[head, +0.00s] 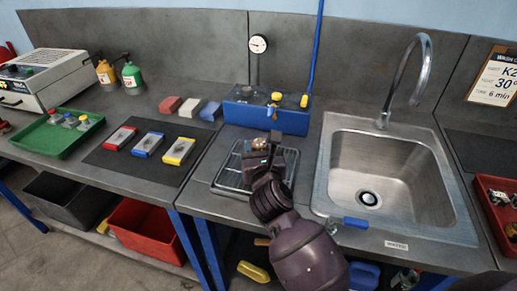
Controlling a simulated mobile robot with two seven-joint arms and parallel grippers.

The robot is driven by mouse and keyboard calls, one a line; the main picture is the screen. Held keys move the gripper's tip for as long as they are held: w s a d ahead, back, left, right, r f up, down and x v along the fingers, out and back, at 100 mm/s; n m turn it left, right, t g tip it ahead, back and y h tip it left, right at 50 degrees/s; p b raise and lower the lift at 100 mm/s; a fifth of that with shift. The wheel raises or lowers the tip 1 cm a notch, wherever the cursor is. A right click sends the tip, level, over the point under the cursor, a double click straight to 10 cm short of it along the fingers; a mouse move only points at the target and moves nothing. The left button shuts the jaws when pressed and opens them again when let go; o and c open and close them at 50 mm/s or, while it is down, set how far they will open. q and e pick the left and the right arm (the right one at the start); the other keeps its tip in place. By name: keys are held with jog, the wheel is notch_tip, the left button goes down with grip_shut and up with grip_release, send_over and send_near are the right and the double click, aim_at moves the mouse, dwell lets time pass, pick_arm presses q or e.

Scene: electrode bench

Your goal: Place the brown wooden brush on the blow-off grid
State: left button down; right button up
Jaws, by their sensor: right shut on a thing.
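The blow-off grid (229,177) is a dark wire rack lying on the bench between the blue valve box and the front edge. My right gripper (262,149) is over the grid's back right part and covers much of it. It is shut on a small brown thing (262,142), which looks like the brown wooden brush; only a bit shows above the fingers. I cannot tell whether the brush touches the grid. My left gripper is not in view.
The blue valve box (266,117) with a gauge and hose stands just behind the grid. A steel sink (345,140) with a tall tap is to the right. A dark mat (113,157) with three coloured blocks and a green tray (45,138) are left.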

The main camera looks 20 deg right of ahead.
jog(key=o, duration=0.5)
jog(key=shift+f, duration=0.15)
jog(key=shift+c, duration=0.2)
jog(key=o, duration=0.5)
jog(key=shift+c, duration=0.2)
jog(key=shift+r, duration=0.25)
jog(key=s, duration=0.4)
jog(key=s+a, duration=0.1)
jog(key=s, duration=0.2)
jog(key=s+a, duration=0.1)
jog(key=s, duration=0.3)
jog(key=shift+s, duration=0.45)
